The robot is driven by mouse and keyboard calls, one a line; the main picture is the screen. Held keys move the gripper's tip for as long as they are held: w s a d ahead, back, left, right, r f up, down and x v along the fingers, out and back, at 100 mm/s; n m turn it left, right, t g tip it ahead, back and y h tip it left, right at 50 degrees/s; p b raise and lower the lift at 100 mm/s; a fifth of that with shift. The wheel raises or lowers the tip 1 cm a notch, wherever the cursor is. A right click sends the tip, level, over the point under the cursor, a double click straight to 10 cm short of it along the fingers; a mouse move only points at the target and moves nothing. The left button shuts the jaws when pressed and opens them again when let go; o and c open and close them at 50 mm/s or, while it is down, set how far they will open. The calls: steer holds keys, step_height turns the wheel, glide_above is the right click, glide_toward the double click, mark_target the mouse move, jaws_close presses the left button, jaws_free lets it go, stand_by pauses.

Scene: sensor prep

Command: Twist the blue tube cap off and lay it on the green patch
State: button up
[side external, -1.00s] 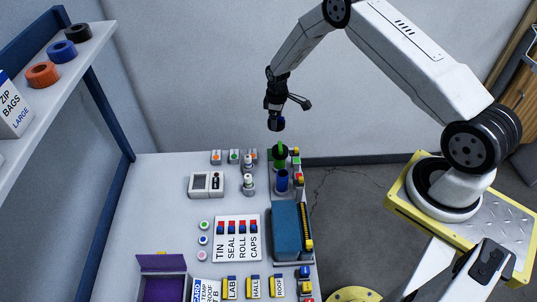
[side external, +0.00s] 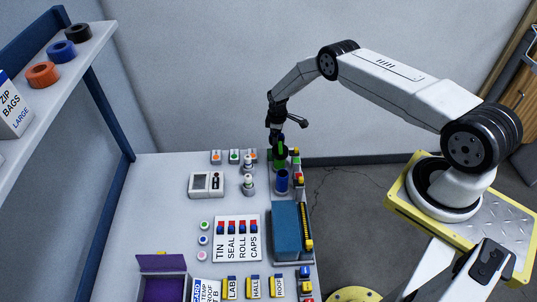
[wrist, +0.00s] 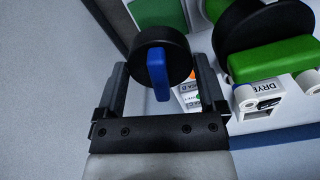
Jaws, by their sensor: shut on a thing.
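My gripper (wrist: 163,66) is shut on the blue tube cap, a dark round cap (wrist: 176,42) with a raised blue grip bar (wrist: 157,73) across its face. The cap lies between both fingers, clear of any tube. In the side external view my gripper (side external: 277,136) is low over the far right end of the bench and hides most of the cap. A green patch (wrist: 158,12) with a pale border shows beyond the cap in the wrist view. The blue tube (side external: 282,182) stands upright in front of the gripper.
A black round part with a green bar (wrist: 270,60) is close at right in the wrist view. A blue box (side external: 284,230) stands in front of the blue tube. White bottles (side external: 248,185) and a grey meter (side external: 207,184) stand left.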

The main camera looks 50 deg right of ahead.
steer(key=shift+f, duration=0.7)
steer(key=shift+f, duration=0.2)
steer(key=shift+f, duration=2.6)
steer(key=o, duration=1.1)
steer(key=shift+r, duration=3.5)
